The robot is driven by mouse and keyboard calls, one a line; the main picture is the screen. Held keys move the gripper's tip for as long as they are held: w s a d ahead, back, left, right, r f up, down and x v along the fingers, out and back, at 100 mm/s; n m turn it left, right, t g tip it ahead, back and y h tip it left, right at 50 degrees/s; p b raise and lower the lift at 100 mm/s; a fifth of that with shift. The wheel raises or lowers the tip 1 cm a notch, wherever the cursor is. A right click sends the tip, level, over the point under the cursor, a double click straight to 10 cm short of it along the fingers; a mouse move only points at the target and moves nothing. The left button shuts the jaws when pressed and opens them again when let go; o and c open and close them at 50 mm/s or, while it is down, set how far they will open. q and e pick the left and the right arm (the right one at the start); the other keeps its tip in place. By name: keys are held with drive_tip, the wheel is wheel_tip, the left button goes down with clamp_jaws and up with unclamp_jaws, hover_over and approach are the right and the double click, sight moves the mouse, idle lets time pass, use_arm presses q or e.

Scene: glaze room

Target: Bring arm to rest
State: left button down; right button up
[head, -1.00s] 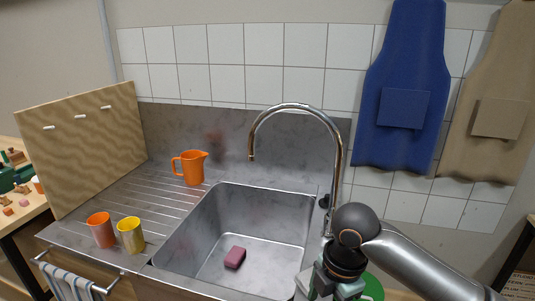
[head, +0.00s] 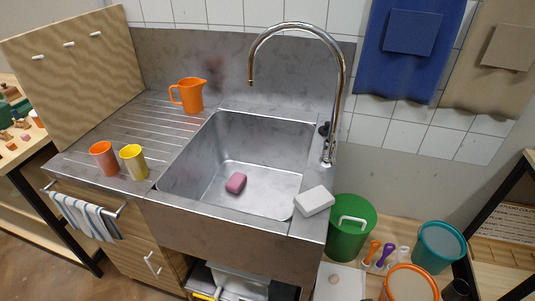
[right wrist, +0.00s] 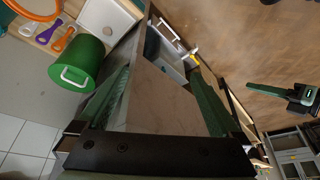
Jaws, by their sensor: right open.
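My right gripper (right wrist: 162,78) shows in the right wrist view, its two green fingers wide apart with nothing between them. Past the fingers are the side of the sink cabinet and the floor. No arm of mine shows in the head view. A dark green and black part (right wrist: 285,95) at the right of the right wrist view may be my left gripper; its jaws cannot be made out.
The steel sink (head: 205,130) holds a pink sponge (head: 236,183). A white block (head: 314,201) lies on its right rim. An orange jug (head: 191,95), an orange cup (head: 103,158) and a yellow cup (head: 134,162) stand left. A green bucket (head: 350,230) stands right.

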drive_tip(key=s+d+f+m+h, duration=0.2)
drive_tip(key=s+d+m, duration=0.15)
drive_tip(key=d, duration=0.25)
drive_tip(key=w+a+f+t+y, duration=0.2)
drive_tip(key=w+a+f+t, duration=0.1)
drive_tip(key=f, duration=0.7)
drive_tip(key=shift+w+a+t, duration=0.15)
drive_tip(key=shift+a+t, duration=0.75)
drive_tip(key=shift+t, duration=0.2)
